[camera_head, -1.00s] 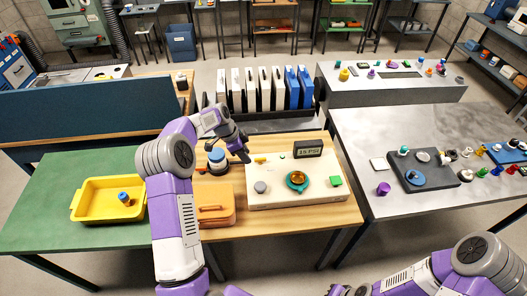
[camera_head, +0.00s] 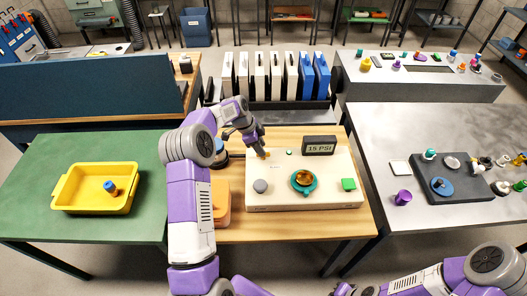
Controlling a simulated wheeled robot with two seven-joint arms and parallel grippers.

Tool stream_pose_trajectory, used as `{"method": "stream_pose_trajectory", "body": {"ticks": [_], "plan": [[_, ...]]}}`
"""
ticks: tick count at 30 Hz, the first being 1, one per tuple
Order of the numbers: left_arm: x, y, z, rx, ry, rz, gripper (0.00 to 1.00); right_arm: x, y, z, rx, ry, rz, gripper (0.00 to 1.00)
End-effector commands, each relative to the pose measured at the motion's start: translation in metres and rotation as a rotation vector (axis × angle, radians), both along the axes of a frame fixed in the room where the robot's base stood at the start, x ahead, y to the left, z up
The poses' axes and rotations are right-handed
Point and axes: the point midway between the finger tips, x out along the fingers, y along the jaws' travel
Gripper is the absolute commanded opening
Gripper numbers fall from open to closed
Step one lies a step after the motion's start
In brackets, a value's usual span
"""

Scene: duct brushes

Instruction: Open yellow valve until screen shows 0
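The cream panel box (camera_head: 280,196) lies on the wooden table. A small yellow valve handle (camera_head: 264,155) shows near its back left edge, mostly hidden by my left gripper (camera_head: 260,151). The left fingers point down at the valve; they look close to or touching it, and their opening is too small to make out. The screen (camera_head: 319,145) at the panel's back right reads "15 PSI". Part of my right gripper (camera_head: 345,290) shows at the bottom edge, far from the panel; its fingers are not clear.
The panel also bears a teal and orange valve (camera_head: 303,181), a grey knob (camera_head: 260,186) and a green button (camera_head: 348,184). An orange case (camera_head: 221,203) lies left of it, partly behind my arm. A yellow tray (camera_head: 75,200) is on the green table. Grey table right holds small parts.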

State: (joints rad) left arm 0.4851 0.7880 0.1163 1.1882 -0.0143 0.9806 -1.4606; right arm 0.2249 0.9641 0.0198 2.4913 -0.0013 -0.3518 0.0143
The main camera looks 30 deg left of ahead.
Motion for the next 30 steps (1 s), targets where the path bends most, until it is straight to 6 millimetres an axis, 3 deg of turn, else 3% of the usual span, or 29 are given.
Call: {"method": "stream_pose_trajectory", "body": {"ticks": [6, 16, 24, 30], "plan": [[0.005, -0.008, -0.024, 0.000, 0.000, 0.000, 0.39, 0.000, 0.000, -0.003, 0.000, -0.001, 0.000, 0.00], [0.006, -0.010, -0.028, 0.000, -0.001, 0.000, 0.39, 0.000, 0.000, -0.003, 0.000, -0.001, 0.000, 0.00], [0.006, -0.010, -0.028, 0.000, -0.001, 0.000, 0.00, 0.000, 0.000, -0.003, 0.000, -0.001, 0.000, 0.00], [0.006, -0.010, -0.028, 0.001, -0.001, 0.003, 0.00, 0.000, 0.000, -0.003, 0.000, 0.000, 0.000, 0.00]]}}
